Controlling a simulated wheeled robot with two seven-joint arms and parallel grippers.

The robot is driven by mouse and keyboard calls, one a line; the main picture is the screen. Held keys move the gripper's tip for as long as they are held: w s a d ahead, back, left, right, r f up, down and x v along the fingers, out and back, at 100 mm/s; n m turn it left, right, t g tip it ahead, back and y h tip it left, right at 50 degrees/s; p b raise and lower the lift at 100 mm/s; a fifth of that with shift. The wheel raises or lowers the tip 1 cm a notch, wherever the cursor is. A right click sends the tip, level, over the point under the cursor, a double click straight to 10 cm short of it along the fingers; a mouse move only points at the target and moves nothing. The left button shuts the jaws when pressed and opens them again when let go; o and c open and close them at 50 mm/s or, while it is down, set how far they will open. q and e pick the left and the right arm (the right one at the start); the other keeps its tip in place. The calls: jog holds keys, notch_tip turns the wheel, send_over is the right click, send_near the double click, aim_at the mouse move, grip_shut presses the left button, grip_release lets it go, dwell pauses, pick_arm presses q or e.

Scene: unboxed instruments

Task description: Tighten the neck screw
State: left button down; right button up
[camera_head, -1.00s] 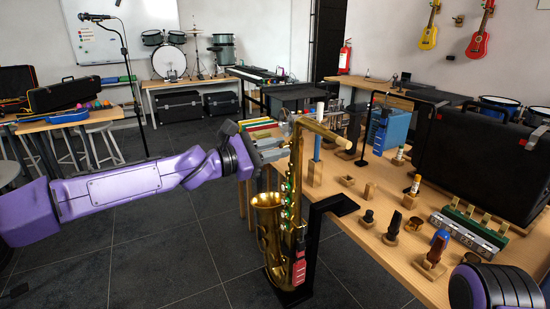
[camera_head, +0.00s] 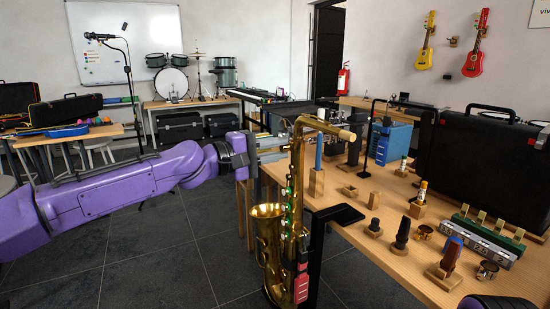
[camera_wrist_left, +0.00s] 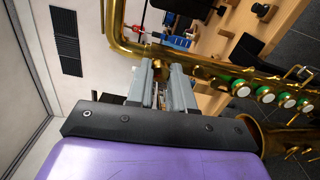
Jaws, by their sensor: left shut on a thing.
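The brass saxophone (camera_head: 287,227) stands upright on a black stand at the table's left edge. Its curved neck (camera_head: 322,125) ends in a pale cork tip pointing right. My left gripper (camera_head: 285,150) reaches the saxophone from the left, just below the neck's bend. In the left wrist view, the two grey fingers (camera_wrist_left: 164,82) are close together at the top of the body, where the neck joins. The gripper is shut on the neck screw, which the fingers largely hide. My right gripper is out of view; only a purple piece of my right arm shows at the bottom right.
The wooden table (camera_head: 345,195) holds mouthpieces on small blocks, a blue case (camera_head: 391,142) and a large black case (camera_head: 484,166). A green and grey block rack (camera_head: 480,241) lies nearer. Dark floor is open left of the saxophone.

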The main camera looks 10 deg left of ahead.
pick_arm(q)
jog(key=shift+f+m+b, duration=0.15)
jog(key=shift+m+b, duration=1)
jog(key=shift+m, duration=1.15)
jog(key=c, duration=1)
grip_release()
